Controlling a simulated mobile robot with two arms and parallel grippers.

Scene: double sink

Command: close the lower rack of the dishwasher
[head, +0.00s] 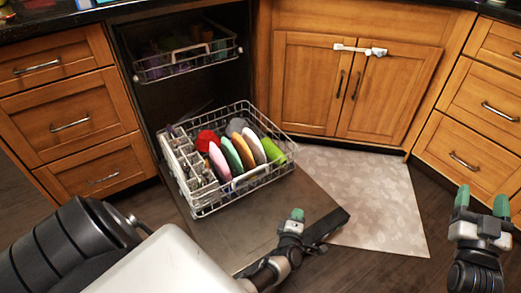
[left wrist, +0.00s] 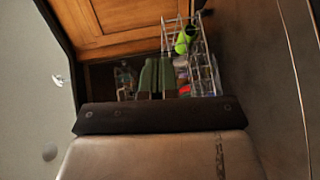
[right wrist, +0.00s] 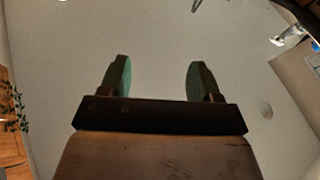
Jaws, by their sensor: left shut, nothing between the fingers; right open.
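The dishwasher's lower rack (head: 266,176) is pulled out over its lowered door (head: 222,238). It holds several colored plates, a red item, a green item and cutlery at its left side. In the left wrist view the rack's wires (left wrist: 167,35) show beyond the fingers. My left gripper (head: 297,214) is shut and empty, above the door in front of the rack's right front corner, seemingly apart from it. Its green fingers (left wrist: 157,76) are together in the left wrist view. My right gripper (head: 482,202) is open and empty at the far right; its fingers (right wrist: 158,78) are spread.
The upper rack (head: 186,62) is partly out above the lower rack. Wooden cabinets flank the dishwasher, with a white lock (head: 361,49) on the double doors (head: 350,90). A pale mat (head: 375,195) lies on the floor to the right of the open door.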

